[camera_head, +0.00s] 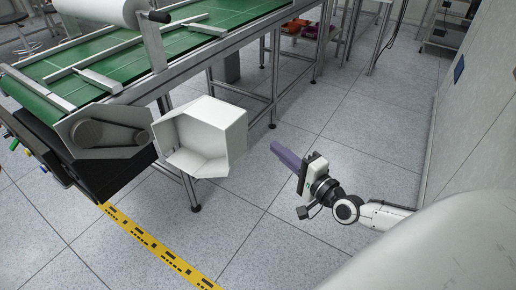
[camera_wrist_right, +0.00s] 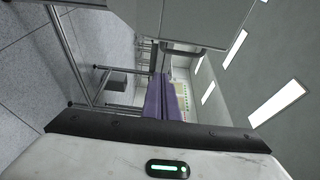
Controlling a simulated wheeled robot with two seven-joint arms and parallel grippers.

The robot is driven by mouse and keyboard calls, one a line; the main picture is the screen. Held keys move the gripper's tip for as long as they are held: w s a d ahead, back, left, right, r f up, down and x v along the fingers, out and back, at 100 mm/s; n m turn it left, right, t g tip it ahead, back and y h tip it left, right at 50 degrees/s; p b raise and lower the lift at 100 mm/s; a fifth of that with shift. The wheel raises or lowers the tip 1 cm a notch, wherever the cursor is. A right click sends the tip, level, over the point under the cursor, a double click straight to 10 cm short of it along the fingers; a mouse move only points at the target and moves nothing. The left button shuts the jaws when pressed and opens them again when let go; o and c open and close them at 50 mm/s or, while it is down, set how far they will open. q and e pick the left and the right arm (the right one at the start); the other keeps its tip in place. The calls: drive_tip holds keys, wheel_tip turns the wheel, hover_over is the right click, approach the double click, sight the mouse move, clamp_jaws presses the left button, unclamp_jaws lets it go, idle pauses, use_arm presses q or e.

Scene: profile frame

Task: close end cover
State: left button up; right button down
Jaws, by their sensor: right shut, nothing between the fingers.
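The end cover (camera_head: 222,130) is a white, hollow box-shaped cover. In the head view it stands swung open at the conveyor's near end, its hollow side facing left and toward me. The exposed end plate (camera_head: 140,125) with its pulleys and belt is to its left. My right gripper (camera_head: 273,147) has purple fingers, shut and empty, to the right of the cover and apart from it, pointing toward it. In the right wrist view the shut fingers (camera_wrist_right: 165,98) show in the middle, and a pale panel, likely the cover (camera_wrist_right: 190,20), fills the top. My left gripper is not in view.
The green conveyor (camera_head: 190,40) on a metal frame runs to the back, with a white roll (camera_head: 100,12) above it. A black box (camera_head: 75,165) sits below the end plate. Yellow tape (camera_head: 155,245) marks the floor. A wall (camera_head: 480,110) stands right; the floor between is clear.

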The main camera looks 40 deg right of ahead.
drive_tip(key=w+a+p, duration=0.1)
drive_tip(key=w+a, duration=0.3)
drive_tip(key=shift+w, duration=0.3)
idle(0.3)
drive_tip(key=shift+a, duration=0.1)
